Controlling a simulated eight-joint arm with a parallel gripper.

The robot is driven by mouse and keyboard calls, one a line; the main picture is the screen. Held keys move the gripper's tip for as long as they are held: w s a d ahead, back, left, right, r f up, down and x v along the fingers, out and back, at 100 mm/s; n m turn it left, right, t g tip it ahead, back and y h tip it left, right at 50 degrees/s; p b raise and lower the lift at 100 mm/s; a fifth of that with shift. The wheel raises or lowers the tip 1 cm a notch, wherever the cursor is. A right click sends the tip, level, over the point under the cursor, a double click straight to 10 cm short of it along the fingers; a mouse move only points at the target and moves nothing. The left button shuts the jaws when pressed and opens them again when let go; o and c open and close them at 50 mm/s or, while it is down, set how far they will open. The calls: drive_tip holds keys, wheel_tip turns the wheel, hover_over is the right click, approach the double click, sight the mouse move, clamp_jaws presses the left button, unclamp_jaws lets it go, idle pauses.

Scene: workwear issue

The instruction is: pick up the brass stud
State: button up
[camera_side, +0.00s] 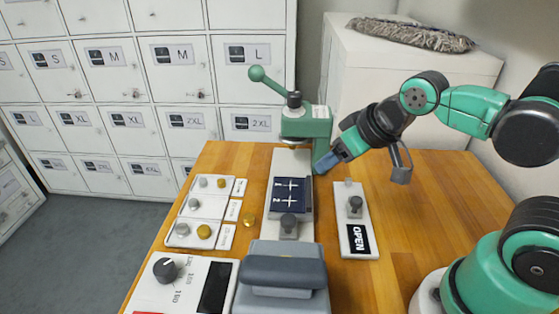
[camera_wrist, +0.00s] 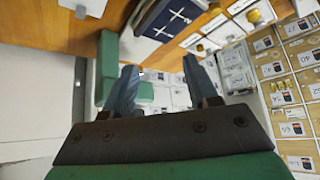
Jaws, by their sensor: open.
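Brass pieces show in the side view. One brass stud (camera_side: 249,219) lies loose on the wooden table between the tray and the press base. A brass piece (camera_side: 204,231) sits in the tray's front compartment beside a silver one, and a smaller one (camera_side: 222,183) sits in the back compartment. In the wrist view a brass piece (camera_wrist: 254,15) shows at upper right; I cannot tell which it is. My gripper (camera_side: 325,163) is open, its blue fingers beside the green press column, apart from every brass piece. The wrist view shows both fingers (camera_wrist: 157,74) spread with nothing between them.
An OPEN plate (camera_side: 355,220) with a knob is at right. A dial box (camera_side: 180,285) stands in front.

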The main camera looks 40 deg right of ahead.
drive_tip(key=shift+o, duration=1)
drive_tip(key=n+g+y, duration=0.4)
drive_tip(key=n+g, duration=0.1)
drive_tip(key=n, duration=0.8)
approach(250, 217)
drive_tip(key=x, duration=0.2)
drive_tip(key=shift+w+f, duration=0.2)
drive_tip(key=shift+f, duration=0.1)
drive_tip(key=shift+w+a+f+n, duration=0.1)
drive_tip(key=shift+a+f+n, duration=0.2)
drive_tip(key=shift+f, duration=0.15)
drive_tip(key=shift+g, duration=0.3)
drive_tip(key=shift+x, duration=2.45)
